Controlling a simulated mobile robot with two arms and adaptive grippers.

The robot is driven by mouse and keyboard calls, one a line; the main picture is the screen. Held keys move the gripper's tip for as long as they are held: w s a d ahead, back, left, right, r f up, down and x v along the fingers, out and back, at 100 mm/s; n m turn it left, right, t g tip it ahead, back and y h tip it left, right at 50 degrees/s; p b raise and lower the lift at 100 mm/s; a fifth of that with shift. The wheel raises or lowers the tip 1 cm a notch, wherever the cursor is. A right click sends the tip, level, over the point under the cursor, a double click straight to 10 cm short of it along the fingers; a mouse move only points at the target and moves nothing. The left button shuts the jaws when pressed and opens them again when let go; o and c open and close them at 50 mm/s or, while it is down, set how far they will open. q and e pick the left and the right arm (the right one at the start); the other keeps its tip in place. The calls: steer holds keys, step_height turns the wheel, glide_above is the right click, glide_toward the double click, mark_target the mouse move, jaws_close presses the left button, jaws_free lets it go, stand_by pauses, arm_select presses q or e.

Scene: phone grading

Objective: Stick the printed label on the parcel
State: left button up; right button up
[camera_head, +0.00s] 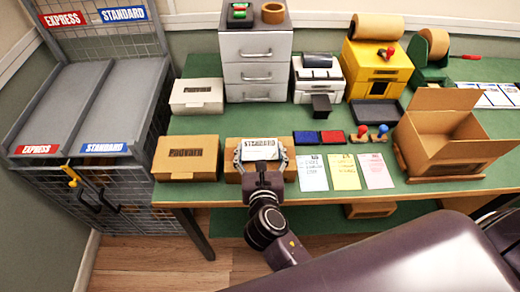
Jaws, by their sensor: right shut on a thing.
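The printed label (260,148) is white with the dark word STANDARD, in the middle of the head view. My right gripper (262,154) reaches it from the front, with one finger at each side edge, shut on the label. A brown cardboard parcel (290,174) lies flat on the table behind and below the label, partly hidden by the gripper. The label overlaps its top in the picture; I cannot tell whether it touches. My left gripper is not in view.
A brown "Padearn" box (186,158) stands left of the parcel. Paper sheets (344,171) lie to its right, with an open carton (445,140) beyond. Grey drawers (255,60) and a label printer (318,78) stand behind. EXPRESS and STANDARD bins (85,105) are at left.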

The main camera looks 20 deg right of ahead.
steer(key=o, duration=0.7)
steer(key=shift+s+f, duration=0.2)
steer(key=shift+f, duration=0.45)
steer(key=v, duration=0.8)
steer(key=r+v, duration=0.1)
steer(key=v, duration=0.3)
steer(key=shift+w, duration=0.2)
